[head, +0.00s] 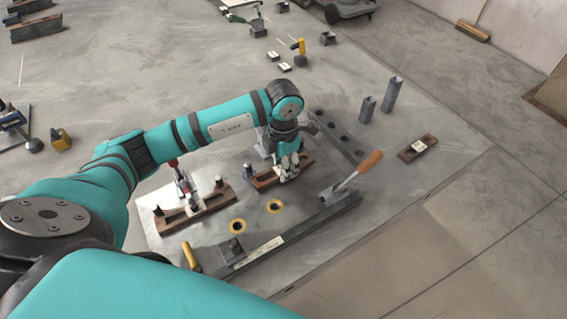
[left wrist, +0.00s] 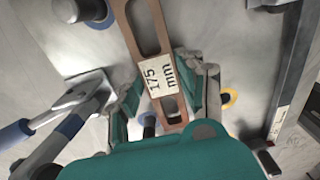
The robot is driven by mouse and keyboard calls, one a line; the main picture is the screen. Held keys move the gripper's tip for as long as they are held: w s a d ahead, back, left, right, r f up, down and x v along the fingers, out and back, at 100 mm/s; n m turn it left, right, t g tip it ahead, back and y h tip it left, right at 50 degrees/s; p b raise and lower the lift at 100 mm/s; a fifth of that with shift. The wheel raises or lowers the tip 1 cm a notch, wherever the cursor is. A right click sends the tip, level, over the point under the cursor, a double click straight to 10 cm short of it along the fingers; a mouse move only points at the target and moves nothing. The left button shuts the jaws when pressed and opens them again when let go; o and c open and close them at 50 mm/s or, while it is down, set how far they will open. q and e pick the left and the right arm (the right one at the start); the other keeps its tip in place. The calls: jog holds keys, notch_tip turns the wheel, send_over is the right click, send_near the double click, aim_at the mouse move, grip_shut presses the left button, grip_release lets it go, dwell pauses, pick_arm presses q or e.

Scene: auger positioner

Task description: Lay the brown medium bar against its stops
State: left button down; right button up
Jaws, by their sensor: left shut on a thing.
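The brown medium bar (left wrist: 169,106), slotted and with a white "175 mm" label, lies between the fingers of my left gripper (left wrist: 162,82) in the left wrist view. In the head view the left gripper (head: 288,172) is shut on this bar (head: 264,180) over the grey plate, and its fingers hide part of it. A dark pin (head: 248,170) stands by the bar's left end. I cannot tell whether the bar touches the pin or rests on the plate. My right gripper is not in view.
A longer brown bar (head: 205,211) lies to the left beside a red-handled clamp (head: 173,163).

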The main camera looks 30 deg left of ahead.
pick_arm(q)
jog(key=shift+f, duration=0.15)
jog(key=shift+f, duration=0.1)
jog(key=c, duration=1.3)
grip_release()
jog(key=shift+f, duration=0.15)
jog(key=o, duration=0.5)
